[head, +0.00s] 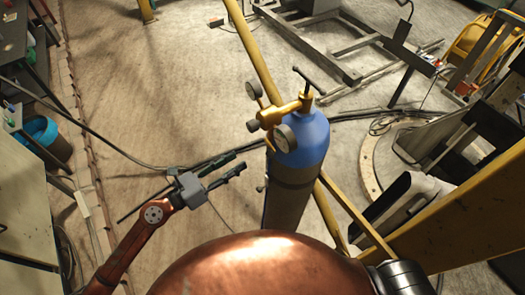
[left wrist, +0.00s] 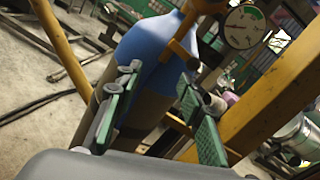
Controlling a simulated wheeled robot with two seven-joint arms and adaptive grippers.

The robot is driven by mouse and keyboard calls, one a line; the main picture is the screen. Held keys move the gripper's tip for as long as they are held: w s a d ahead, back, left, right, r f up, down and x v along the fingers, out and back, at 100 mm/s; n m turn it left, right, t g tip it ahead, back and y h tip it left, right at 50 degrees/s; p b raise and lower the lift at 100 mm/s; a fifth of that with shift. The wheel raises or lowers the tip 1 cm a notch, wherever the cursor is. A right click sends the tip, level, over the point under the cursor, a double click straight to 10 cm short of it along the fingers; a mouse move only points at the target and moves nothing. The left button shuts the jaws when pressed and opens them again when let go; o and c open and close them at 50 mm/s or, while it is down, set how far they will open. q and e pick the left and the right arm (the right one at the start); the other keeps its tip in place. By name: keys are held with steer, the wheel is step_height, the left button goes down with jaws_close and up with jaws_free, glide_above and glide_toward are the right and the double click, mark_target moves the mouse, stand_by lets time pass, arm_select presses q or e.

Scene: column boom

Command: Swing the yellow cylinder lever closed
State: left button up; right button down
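The gas cylinder (head: 311,150) stands upright at the middle of the head view, with a blue top and a grey body. On it sits a yellow-brass valve (head: 284,113) with round gauges (head: 286,138) and a dark T-shaped lever (head: 309,81). My left gripper (head: 238,162) is left of the cylinder, below the valve, open and empty. In the left wrist view, the two green-padded fingers (left wrist: 160,80) are apart. The blue cylinder top (left wrist: 150,42) shows beyond them, and a gauge (left wrist: 243,27) is at upper right. The lever is not clear there. My right gripper is not in view.
Yellow beams (head: 255,52) pass behind and right of the cylinder. A large yellow beam (head: 470,215) fills the lower right. Dark cables (head: 150,165) lie on the floor. A metal frame (head: 325,55) lies at the back. The floor left of the cylinder is mostly clear.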

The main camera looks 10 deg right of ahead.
mark_target(267, 156)
arm_select(q)
steer(key=d+r+m+p, duration=0.1)
steer(key=d, duration=0.1)
steer(key=s+d+m+g+p, duration=0.1)
steer(key=d, duration=0.2)
steer(key=d+r+m+p, duration=0.1)
steer(key=d, duration=0.2)
steer(key=shift+s+d+r+h+p, duration=0.1)
steer(key=shift+s+r+h+p, duration=0.2)
steer(key=shift+s+r, duration=0.1)
steer(key=shift+w+d+f, duration=0.2)
steer(key=shift+d, duration=0.25)
jaws_close()
